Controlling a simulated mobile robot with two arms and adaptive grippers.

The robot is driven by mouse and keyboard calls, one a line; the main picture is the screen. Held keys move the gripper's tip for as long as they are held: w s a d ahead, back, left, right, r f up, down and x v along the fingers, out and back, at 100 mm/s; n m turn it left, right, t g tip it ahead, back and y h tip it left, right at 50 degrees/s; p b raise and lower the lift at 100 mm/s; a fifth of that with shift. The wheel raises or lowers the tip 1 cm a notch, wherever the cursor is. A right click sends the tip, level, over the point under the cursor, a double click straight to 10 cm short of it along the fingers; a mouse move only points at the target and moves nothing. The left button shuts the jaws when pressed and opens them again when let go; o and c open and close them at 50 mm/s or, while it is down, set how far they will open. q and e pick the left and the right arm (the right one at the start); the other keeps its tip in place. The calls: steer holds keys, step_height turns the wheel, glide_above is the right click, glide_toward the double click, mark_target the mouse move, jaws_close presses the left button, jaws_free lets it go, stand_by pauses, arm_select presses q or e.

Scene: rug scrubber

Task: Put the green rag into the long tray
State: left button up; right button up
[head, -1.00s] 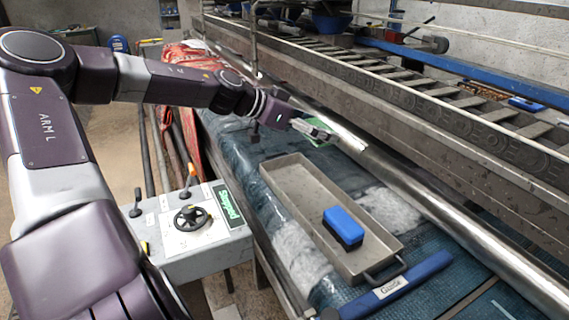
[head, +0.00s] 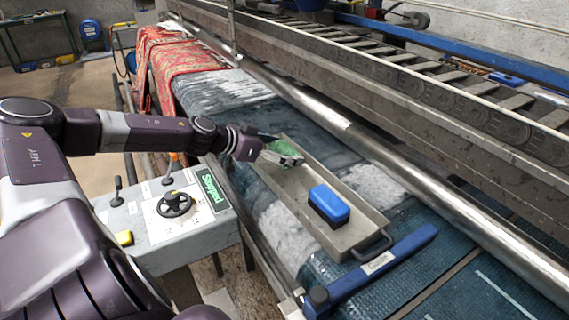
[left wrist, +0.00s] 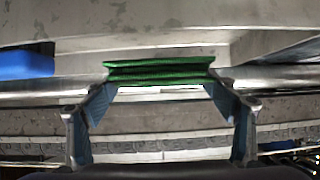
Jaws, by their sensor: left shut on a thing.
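The green rag (left wrist: 160,71) is folded and held between the two fingertips of my left gripper (left wrist: 158,84) in the left wrist view. In the head view, the rag (head: 284,147) and my left gripper (head: 290,155) are over the far end of the long grey metal tray (head: 354,193). The tray lies on the dark blue rug. I cannot tell whether the rag touches the tray floor. My right gripper is out of view.
A blue-topped brush (head: 328,206) sits in the near part of the tray; it also shows in the left wrist view (left wrist: 26,64). A blue-handled tool (head: 380,266) lies by the tray's near end. A control box (head: 176,212) stands at left. A steel roller (head: 372,143) runs behind the tray.

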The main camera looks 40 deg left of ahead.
arm_select(q)
step_height(320, 180, down, 4)
steer(key=shift+f+b, duration=0.25)
steer(key=shift+b, duration=0.2)
steer(key=o, duration=1.1)
steer(key=shift+f, duration=0.1)
